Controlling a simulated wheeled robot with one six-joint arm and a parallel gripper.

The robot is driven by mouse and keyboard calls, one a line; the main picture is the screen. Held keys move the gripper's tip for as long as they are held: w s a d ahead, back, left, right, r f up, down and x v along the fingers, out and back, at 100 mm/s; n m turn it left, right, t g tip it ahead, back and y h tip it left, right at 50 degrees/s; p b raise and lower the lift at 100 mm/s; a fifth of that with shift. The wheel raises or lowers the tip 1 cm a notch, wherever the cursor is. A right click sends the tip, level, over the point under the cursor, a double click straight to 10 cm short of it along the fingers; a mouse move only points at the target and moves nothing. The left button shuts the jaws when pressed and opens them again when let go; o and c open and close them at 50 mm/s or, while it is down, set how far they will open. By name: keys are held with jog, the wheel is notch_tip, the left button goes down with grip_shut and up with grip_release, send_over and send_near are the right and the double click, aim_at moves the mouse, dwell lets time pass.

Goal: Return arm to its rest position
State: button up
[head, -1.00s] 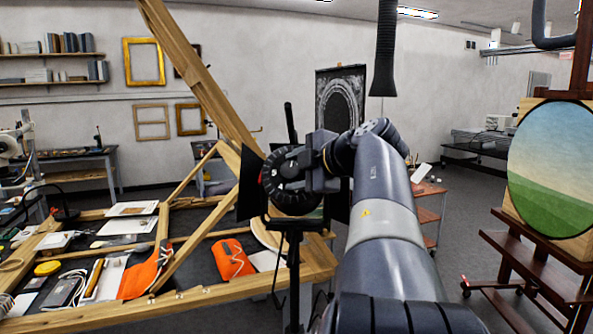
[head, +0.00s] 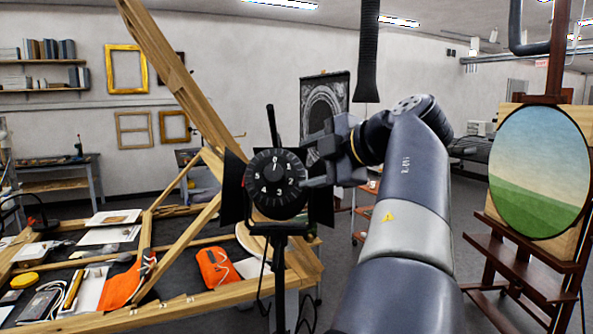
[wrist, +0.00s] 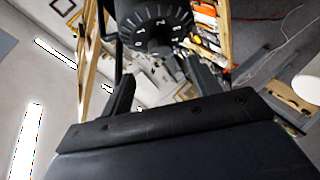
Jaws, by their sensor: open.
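My gripper (head: 322,166) is at the end of my arm, just right of a black studio lamp with a numbered dial (head: 277,184) on its back. In the wrist view the two dark fingers of my gripper (wrist: 160,88) stand apart with nothing between them. The dial (wrist: 155,22) shows beyond the fingers at the top of that view. In the head view one finger lies close to the dial's right edge; I cannot tell whether it touches. My arm reaches up from the bottom right of the head view, bent at the wrist.
A wooden frame table (head: 180,308) with an orange cloth (head: 125,284), an orange pouch (head: 217,268) and tools is at left. A slanted beam (head: 175,72) rises above it. An easel with an oval landscape painting (head: 540,172) stands at right. A black hose (head: 367,50) hangs above.

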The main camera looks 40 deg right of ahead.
aim_at(279, 172)
jog(key=shift+s+r, duration=0.25)
jog(key=shift+s, duration=0.35)
jog(key=shift+w, duration=0.1)
jog(key=p+x, duration=0.1)
jog(key=x, duration=0.9)
jog(key=shift+w+f, duration=0.25)
jog(key=shift+w, duration=0.1)
jog(key=shift+s, duration=0.1)
